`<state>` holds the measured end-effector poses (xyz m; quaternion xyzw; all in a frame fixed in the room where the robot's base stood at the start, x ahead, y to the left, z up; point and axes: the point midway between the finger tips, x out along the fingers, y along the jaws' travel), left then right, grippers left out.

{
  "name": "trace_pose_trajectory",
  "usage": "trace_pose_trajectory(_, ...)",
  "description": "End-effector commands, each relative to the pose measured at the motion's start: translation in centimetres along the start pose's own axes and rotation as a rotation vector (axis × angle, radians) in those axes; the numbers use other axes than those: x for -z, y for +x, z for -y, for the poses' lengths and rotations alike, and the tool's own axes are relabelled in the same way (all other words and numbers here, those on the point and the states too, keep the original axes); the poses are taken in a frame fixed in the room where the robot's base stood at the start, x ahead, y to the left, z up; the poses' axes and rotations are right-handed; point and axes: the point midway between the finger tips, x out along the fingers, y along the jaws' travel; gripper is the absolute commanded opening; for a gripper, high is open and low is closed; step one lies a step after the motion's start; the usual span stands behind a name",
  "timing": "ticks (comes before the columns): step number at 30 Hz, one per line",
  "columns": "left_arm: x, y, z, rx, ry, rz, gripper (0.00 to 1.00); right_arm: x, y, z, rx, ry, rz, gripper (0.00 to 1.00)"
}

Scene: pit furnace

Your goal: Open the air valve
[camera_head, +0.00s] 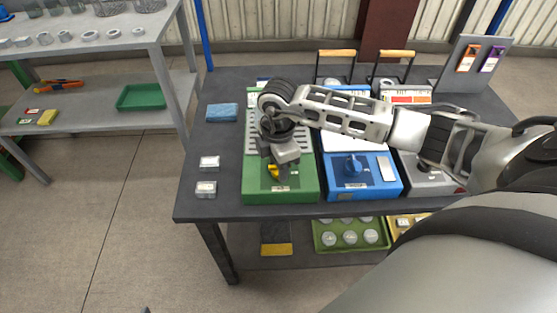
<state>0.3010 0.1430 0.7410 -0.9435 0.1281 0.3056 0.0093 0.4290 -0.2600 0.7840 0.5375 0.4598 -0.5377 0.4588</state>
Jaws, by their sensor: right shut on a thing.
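My right arm reaches in from the right, across the benches' control boxes. My right gripper (278,170) points down over the front of the green box (279,192) and is shut on a small yellow handle (272,172), which I take to be the air valve. Only part of the yellow handle shows beside the fingers, so its exact turn is hard to tell. The gripper and wrist hide the middle of the green box. My left gripper is not in view.
A blue box (361,188) with a blue knob (353,165) stands right of the green box, and a grey box (430,182) beyond it. Two small white blocks (207,175) and a blue cloth (222,113) lie on the dark table (225,150). A shelf stands left.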

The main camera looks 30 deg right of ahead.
Motion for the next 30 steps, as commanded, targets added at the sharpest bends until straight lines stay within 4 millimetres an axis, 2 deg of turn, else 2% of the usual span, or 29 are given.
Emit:
trace_pose_trajectory(10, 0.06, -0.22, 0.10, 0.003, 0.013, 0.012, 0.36, -0.10, -0.17, -0.15, -0.003, 0.130, 0.002, 0.12)
trace_pose_trajectory(26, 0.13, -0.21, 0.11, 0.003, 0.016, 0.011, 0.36, -0.11, -0.14, -0.19, -0.004, 0.151, 0.001, 0.12)
trace_pose_trajectory(27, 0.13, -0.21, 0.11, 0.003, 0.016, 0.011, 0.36, -0.10, -0.14, -0.19, -0.004, 0.151, 0.001, 0.46)
trace_pose_trajectory(28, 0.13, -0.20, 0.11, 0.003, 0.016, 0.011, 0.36, -0.10, -0.13, -0.18, -0.003, 0.151, 0.001, 0.55)
trace_pose_trajectory(30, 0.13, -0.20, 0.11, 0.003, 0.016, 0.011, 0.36, -0.09, -0.11, -0.16, -0.003, 0.150, 0.001, 0.57)
